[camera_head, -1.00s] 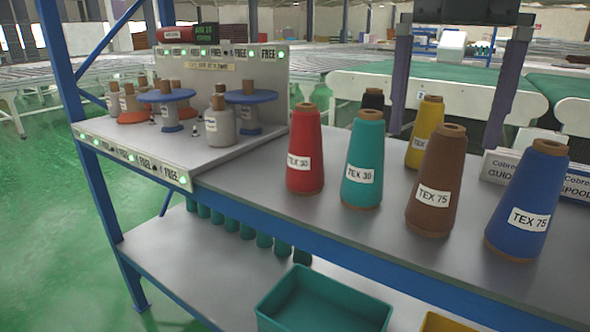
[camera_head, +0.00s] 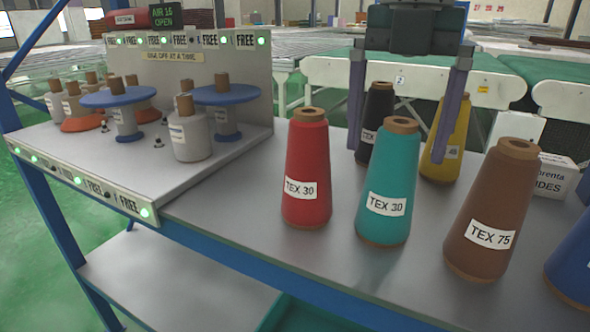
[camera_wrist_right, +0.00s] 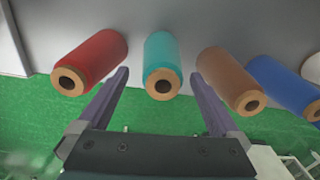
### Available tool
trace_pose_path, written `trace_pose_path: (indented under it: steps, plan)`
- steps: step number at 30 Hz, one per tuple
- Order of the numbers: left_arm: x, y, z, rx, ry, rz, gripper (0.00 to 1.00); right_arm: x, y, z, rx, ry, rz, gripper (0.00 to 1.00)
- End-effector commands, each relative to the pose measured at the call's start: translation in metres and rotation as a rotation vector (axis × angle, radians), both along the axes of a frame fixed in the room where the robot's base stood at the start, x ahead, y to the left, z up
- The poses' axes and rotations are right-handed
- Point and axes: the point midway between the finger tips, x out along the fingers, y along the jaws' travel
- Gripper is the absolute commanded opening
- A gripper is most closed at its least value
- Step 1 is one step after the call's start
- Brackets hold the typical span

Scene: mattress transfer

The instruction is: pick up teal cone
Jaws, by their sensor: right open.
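The teal cone (camera_head: 390,180), labelled TEX 30, stands upright on the grey table between a red cone (camera_head: 307,165) and a brown cone (camera_head: 493,205). My right gripper (camera_head: 396,154) comes down from the top, open and empty, with one finger on either side of the teal cone's upper part in the picture. In the right wrist view, the teal cone (camera_wrist_right: 163,55) lies in line with the gap between the fingers (camera_wrist_right: 160,74), its top end facing the camera. Contact is not visible. My left gripper is not in view.
A black cone (camera_head: 374,112) and a yellow cone (camera_head: 449,140) stand behind, close to the fingers in the picture. A blue cone (camera_head: 575,260) is at the right edge. A rack (camera_head: 190,85) with spools stands at left. The table front is clear.

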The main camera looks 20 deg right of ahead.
Motion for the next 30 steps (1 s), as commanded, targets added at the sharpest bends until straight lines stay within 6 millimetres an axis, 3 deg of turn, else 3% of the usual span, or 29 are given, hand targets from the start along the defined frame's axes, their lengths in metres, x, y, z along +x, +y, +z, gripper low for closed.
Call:
trace_pose_path:
  steps: [9,18,30]
  plan:
    - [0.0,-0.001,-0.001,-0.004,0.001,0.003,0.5,-0.001,-0.005,-0.045,0.0,0.003,-0.001,0.99]
    - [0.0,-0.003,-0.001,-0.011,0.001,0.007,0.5,0.0,-0.005,-0.051,0.0,0.0,-0.001,0.99]
    - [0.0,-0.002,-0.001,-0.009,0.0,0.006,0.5,0.0,-0.005,-0.051,0.001,0.001,-0.001,0.55]
